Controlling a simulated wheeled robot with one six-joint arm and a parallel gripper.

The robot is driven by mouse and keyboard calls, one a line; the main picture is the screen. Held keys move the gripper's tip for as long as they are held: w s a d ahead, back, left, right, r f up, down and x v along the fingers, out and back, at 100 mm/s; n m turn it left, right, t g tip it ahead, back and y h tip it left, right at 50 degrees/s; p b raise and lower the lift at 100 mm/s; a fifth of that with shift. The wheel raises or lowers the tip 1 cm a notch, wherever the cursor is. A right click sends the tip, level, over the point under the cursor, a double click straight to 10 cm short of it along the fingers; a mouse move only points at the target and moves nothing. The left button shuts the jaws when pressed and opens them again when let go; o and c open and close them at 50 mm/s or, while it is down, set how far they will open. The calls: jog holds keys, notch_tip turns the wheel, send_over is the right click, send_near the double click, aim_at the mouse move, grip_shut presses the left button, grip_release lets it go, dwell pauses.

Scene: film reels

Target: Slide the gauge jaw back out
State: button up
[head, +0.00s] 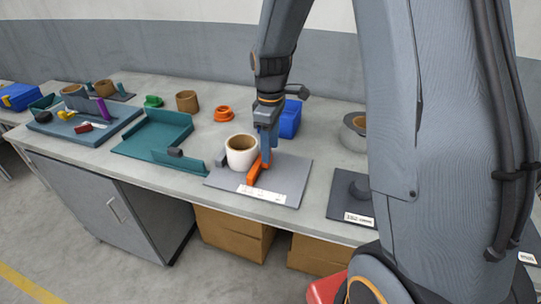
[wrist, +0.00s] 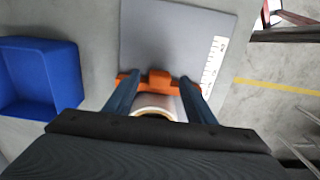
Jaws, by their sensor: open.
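The orange gauge jaw (head: 256,172) stands on the grey gauge board (head: 290,180), right of a white reel with a tan core (head: 241,153). They look close together; whether they touch I cannot tell. A grey fixed block (head: 221,158) is on the reel's left. My gripper (head: 267,148) points down at the orange jaw. In the wrist view the orange jaw (wrist: 160,77) lies crosswise at my open fingertips (wrist: 159,87), its raised middle block between them. Contact with the fingers is unclear. The white reel (wrist: 160,101) shows partly between the fingers, the rest hidden by my gripper.
A blue bin (head: 290,118) stands just behind my gripper; it also shows in the wrist view (wrist: 40,76). A teal tray (head: 150,136) lies to the left. A grey bowl (head: 352,134) and a dark plate (head: 350,207) with a post are on the right. The board's right part is clear.

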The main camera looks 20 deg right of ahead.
jog(key=shift+f+p, duration=0.35)
jog(key=shift+f, duration=1.7)
